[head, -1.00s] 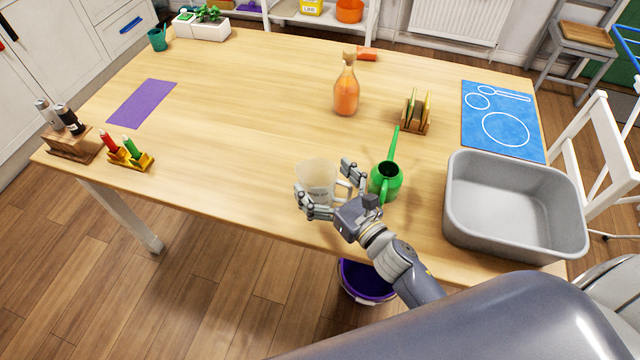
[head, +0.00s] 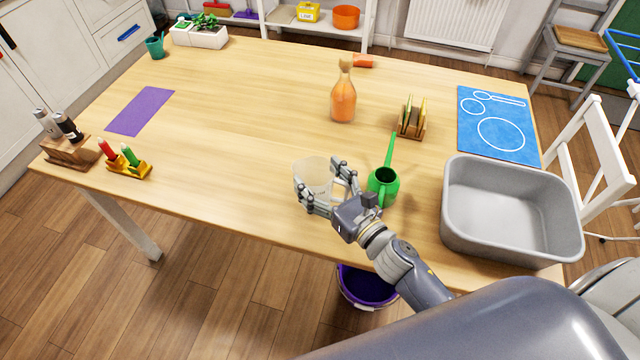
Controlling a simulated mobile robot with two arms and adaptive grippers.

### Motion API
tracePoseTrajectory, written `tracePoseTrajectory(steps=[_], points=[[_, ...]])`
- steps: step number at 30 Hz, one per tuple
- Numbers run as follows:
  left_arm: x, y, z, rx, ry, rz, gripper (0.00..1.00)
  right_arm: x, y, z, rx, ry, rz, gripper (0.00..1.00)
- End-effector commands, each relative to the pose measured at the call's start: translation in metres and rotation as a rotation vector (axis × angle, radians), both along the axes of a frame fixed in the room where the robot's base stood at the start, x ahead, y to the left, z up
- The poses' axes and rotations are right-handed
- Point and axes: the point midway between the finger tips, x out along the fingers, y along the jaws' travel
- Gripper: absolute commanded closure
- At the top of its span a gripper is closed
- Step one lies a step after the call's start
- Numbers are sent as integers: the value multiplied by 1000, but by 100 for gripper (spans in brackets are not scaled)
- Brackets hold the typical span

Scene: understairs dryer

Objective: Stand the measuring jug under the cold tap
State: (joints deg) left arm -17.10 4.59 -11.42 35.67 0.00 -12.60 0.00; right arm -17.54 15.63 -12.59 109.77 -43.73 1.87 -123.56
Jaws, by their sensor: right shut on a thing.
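The measuring jug (head: 313,173) is a pale, translucent cup near the front edge of the wooden table (head: 230,130). My right gripper (head: 327,190) is shut on the jug, with its fingers around the jug's right and near sides. The fingers hide part of the jug's lower side. I cannot tell whether the jug's base touches the table. My left gripper does not show. No tap shows in this view.
A green watering can (head: 384,186) stands close to the right of my right gripper. A grey basin (head: 512,210) is at the table's right end.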

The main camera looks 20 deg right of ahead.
Motion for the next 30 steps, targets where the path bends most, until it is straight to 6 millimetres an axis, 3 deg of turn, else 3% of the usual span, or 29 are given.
tracePoseTrajectory(steps=[1,7,17,22,30], points=[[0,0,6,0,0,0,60,0,0,16,-6,-6,5,67],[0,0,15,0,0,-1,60,0,0,54,-4,-5,4,67],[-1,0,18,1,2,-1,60,-1,0,75,-1,-1,-6,67],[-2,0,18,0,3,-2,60,-16,-6,92,-5,-1,-93,67],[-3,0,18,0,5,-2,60,-46,-33,128,-1,-1,-285,67]])
